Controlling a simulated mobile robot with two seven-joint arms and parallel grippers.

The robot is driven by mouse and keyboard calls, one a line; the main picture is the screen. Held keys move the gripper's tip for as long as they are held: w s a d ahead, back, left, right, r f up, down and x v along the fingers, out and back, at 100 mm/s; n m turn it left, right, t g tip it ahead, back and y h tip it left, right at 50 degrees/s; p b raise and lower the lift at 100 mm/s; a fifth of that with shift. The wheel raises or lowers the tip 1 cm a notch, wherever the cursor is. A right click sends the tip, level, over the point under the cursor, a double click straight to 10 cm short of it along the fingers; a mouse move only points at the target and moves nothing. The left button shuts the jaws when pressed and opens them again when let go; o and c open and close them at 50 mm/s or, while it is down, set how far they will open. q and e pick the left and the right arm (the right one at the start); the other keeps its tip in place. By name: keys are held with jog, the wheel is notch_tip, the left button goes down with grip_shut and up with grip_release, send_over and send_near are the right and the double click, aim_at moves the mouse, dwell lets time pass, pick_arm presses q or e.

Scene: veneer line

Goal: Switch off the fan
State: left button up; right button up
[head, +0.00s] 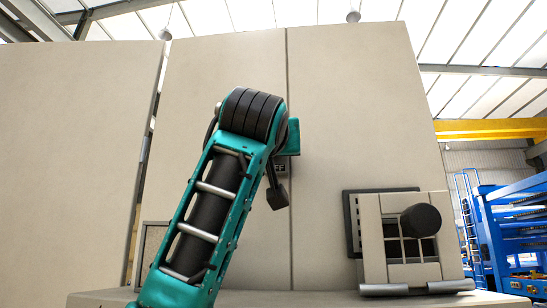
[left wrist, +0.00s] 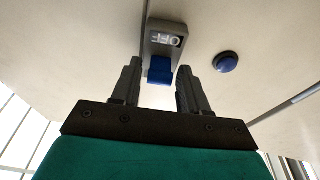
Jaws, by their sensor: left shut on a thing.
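The switch has a grey plate with OFF lettering (head: 280,168) on the beige cabinet front. In the left wrist view the plate (left wrist: 167,40) shows with a blue lever (left wrist: 160,70) at its edge. My left gripper (left wrist: 160,82) is shut on this lever, with one dark finger on each side of it. My right gripper is in neither view. I see no fan that I can make out.
A round blue button (left wrist: 226,62) sits on the panel beside the switch. A beige box with a black round knob (head: 420,220) stands to the right, before a dark frame. Blue racking (head: 515,235) stands further right. The cabinet front (head: 350,110) is otherwise flat.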

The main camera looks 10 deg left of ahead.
pick_arm(q)
jog(key=shift+f+t+b, duration=0.25)
jog(key=shift+t+b, duration=0.1)
jog(key=shift+t, duration=0.45)
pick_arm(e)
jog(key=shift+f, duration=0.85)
pick_arm(q)
jog(key=o, duration=1)
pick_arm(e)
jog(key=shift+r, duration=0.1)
pick_arm(q)
jog(key=b+v, duration=0.3)
jog(key=v, duration=1)
jog(key=shift+r+b, duration=0.1)
jog(key=shift+b, duration=0.3)
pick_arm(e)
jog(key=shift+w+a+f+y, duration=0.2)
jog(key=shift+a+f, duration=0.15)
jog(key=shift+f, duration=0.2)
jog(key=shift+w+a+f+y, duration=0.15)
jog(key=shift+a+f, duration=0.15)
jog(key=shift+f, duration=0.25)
